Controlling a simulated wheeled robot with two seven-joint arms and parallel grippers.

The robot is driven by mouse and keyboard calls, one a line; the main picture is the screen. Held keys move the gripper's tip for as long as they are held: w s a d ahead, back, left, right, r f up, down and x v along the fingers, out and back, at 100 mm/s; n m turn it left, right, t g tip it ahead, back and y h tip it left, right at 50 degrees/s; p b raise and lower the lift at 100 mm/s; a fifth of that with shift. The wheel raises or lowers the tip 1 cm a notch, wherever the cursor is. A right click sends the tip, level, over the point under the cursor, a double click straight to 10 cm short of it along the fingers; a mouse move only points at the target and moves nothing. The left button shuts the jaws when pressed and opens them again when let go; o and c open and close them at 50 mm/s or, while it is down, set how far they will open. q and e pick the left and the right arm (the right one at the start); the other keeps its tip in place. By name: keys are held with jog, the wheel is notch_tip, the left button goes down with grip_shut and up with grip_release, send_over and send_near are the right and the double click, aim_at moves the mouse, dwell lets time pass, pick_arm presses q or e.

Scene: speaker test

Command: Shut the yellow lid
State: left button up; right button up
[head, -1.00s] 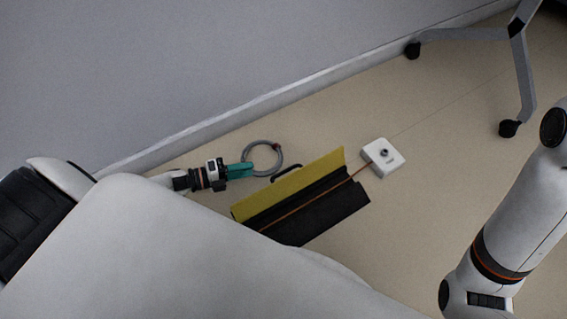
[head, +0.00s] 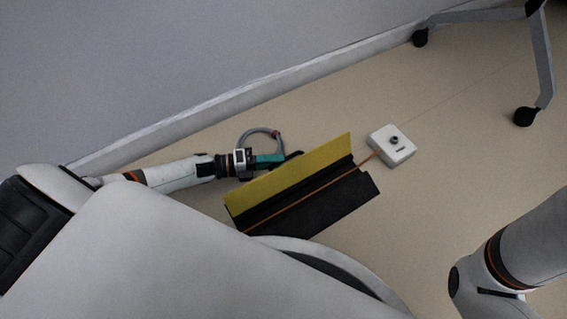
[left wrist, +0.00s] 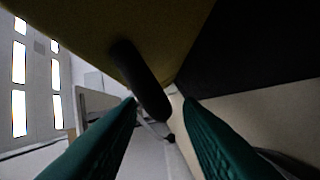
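The yellow lid (head: 295,172) stands raised along the back edge of a long black cable box (head: 320,205) on the floor. It also fills the top of the left wrist view (left wrist: 75,20). The lid's black handle (left wrist: 140,80) shows in the left wrist view, between the two teal fingers. My left gripper (head: 272,160) is behind the lid, at its outer face. Its fingers (left wrist: 160,100) are apart in the left wrist view, and I cannot tell whether they touch the handle. My right gripper is not in view.
An orange cable (head: 310,190) runs along the black box to a white box (head: 391,146) at its right end. A grey cable ring (head: 262,135) lies behind my left gripper. The wall (head: 180,70) is close behind. A wheeled stand (head: 543,60) is at the upper right.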

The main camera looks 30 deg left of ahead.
pick_arm(q)
jog(key=shift+b+x, duration=0.45)
jog(key=shift+x, duration=1.1)
grip_shut()
